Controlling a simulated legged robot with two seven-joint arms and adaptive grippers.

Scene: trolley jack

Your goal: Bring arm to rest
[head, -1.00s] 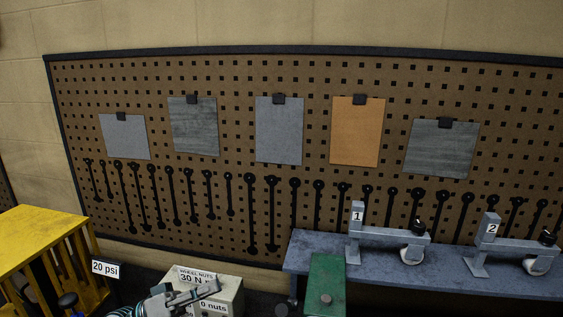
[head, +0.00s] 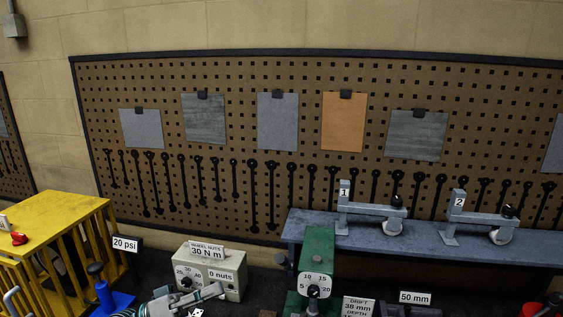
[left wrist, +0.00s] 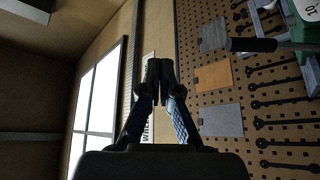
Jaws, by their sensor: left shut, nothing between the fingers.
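My left gripper shows at the bottom of the head view, in front of the wheel nuts box; its grey body (head: 185,301) hides the box's lower edge. In the left wrist view the left gripper's dark fingers (left wrist: 160,80) are together with nothing between them. They point up into open space, with the wall and pegboard beyond. My right gripper is not in either view.
A yellow cage (head: 62,215) stands at the left. A blue jack (head: 112,298), the wheel nuts box (head: 232,263) and a green dial unit (head: 318,250) stand below. A blue-grey bench (head: 425,240) holds two numbered clamps. The pegboard (head: 240,140) is behind.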

